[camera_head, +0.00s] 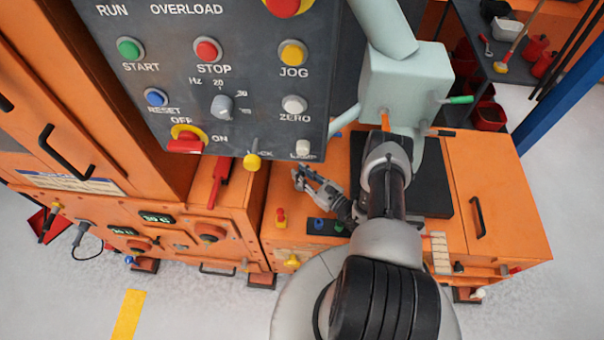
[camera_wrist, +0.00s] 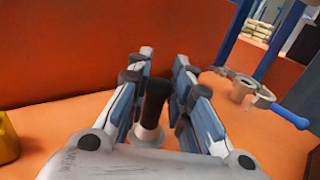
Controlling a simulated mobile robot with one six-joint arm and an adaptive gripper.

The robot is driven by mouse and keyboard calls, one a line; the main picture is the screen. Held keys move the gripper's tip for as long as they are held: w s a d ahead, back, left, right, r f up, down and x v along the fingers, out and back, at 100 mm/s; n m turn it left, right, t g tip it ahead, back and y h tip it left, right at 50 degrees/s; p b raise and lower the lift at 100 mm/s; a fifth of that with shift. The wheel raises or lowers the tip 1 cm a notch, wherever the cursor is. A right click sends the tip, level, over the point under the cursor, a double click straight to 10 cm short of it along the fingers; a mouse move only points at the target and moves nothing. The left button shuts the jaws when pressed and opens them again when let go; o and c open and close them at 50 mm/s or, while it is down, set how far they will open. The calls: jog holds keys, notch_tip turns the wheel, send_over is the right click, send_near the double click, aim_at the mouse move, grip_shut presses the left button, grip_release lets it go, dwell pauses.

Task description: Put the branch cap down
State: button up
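My gripper (camera_head: 308,180) is low over the orange bench top, left of the black plate in the head view. In the wrist view its two fingers (camera_wrist: 162,62) stand apart. A black cylinder (camera_wrist: 156,98) with a pale, wider collar (camera_wrist: 149,134) shows in the gap between them. I cannot tell whether the fingers press on it or it stands on the surface below. I cannot say for certain that it is the branch cap.
The control panel (camera_head: 215,80) hangs close behind my gripper. A pale green machine body (camera_head: 405,85) and a black plate (camera_head: 432,180) are to the right. A yellow object (camera_wrist: 6,140) is at the wrist view's left edge.

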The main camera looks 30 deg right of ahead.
jog(key=o, duration=0.3)
jog(key=shift+r, duration=0.2)
jog(key=p+v, duration=0.2)
jog(key=v, duration=0.8)
jog(key=shift+s+d, duration=0.25)
jog(key=shift+s, duration=0.1)
jog(key=shift+s+d, duration=0.1)
jog(key=shift+s, duration=0.5)
